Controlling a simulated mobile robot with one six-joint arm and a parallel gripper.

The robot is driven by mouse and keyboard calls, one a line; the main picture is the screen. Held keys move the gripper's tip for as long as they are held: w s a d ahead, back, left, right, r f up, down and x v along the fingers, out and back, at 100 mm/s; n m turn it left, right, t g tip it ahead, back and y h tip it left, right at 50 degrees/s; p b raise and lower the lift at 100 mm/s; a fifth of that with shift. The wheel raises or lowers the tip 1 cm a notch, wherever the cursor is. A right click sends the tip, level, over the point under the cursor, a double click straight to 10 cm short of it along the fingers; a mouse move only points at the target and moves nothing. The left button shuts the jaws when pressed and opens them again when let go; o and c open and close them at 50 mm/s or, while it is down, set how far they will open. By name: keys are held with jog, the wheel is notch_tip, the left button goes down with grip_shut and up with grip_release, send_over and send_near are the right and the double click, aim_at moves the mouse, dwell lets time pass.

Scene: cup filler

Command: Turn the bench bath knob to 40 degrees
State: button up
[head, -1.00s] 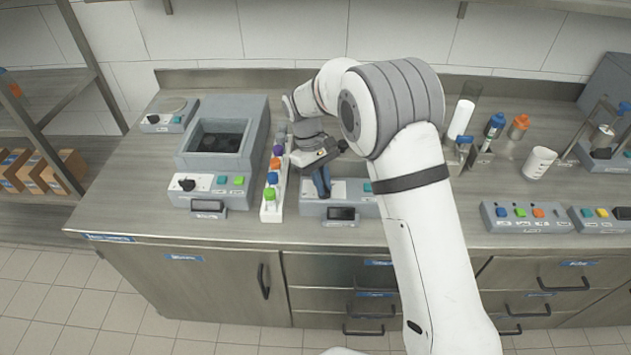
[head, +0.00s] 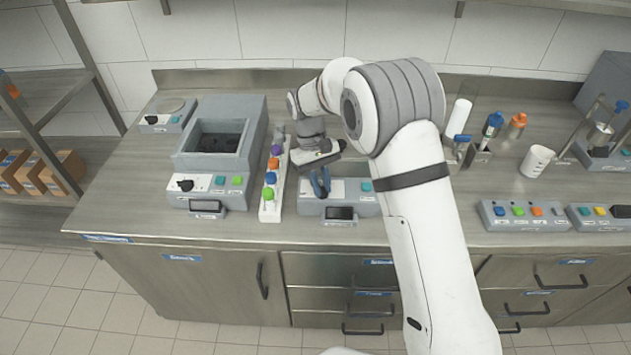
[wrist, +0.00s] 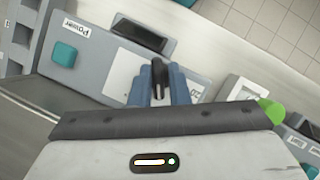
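A grey bench unit (head: 312,207) with a white dial panel stands in the middle of the bench under my gripper; I cannot read it as the bench bath. It has a dark display (head: 340,212) and a teal power button (head: 367,187). The wrist view shows its black knob (wrist: 158,72) between the blue fingers of my gripper (wrist: 160,85). The fingers flank the knob closely and appear to touch both sides. In the head view my gripper (head: 320,183) hides the knob. The dial markings and display reading are not legible.
Close left is a white strip (head: 267,212) with coloured knobs. Beyond it stands a larger grey unit (head: 180,157) with an open basin and its own black knob (head: 185,185). Bottles, a white cup (head: 537,161) and button boxes (head: 525,224) stand at the right.

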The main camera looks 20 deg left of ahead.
jog(key=o, duration=0.4)
jog(key=shift+c, duration=0.2)
jog(key=shift+r, duration=0.1)
jog(key=b+v, duration=0.1)
jog(key=v, duration=0.6)
jog(key=shift+r, duration=0.35)
jog(key=shift+w+a, duration=0.1)
jog(key=shift+w, duration=0.05)
